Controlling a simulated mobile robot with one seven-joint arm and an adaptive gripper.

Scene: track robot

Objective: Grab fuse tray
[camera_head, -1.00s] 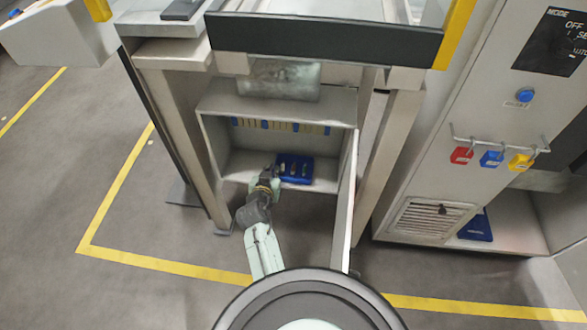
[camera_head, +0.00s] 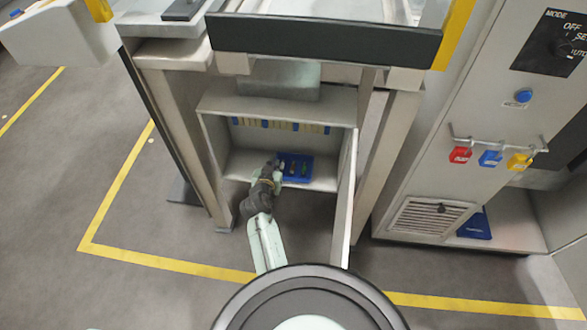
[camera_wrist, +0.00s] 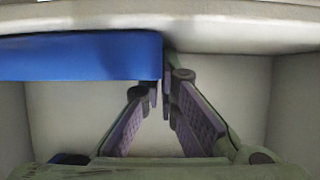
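The blue fuse tray (camera_head: 306,179) sits on the floor of an open cabinet bay, with several small fuses in it. In the wrist view the tray's plain blue side (camera_wrist: 80,57) fills the upper left. My gripper (camera_head: 277,168) reaches into the bay at the tray's left side.
The open cabinet (camera_head: 230,107) has side walls close around my gripper, and a row of blue and beige parts (camera_head: 281,125) at the back. An open door (camera_head: 343,205) stands on the right. A control cabinet (camera_head: 450,110) with coloured padlocks stands farther right.

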